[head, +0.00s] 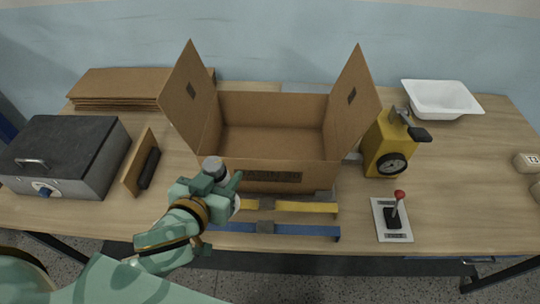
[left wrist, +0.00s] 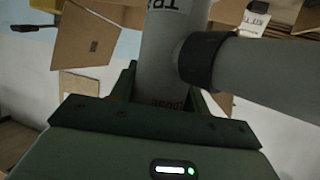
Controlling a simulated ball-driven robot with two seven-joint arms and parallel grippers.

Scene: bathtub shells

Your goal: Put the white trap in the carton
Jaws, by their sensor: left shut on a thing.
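The white trap is a grey-white pipe piece with a side branch and a dark collar. It fills the middle of the left wrist view (left wrist: 165,45), and in the head view its round end (head: 213,165) shows at my gripper. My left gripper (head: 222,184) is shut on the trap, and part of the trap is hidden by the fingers. The open brown carton (head: 275,172) stands on the table with its side flaps up. In the head view the gripper and trap overlap its front left corner; their height over the table is unclear. My right gripper is not in view.
A yellow device (head: 385,150) with a dial stands right of the carton, and a joystick plate (head: 392,220) lies in front of it. Yellow (head: 305,207) and blue (head: 300,230) bars lie before the carton. A grey box (head: 65,155) stands left. A white basin (head: 440,98) is back right.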

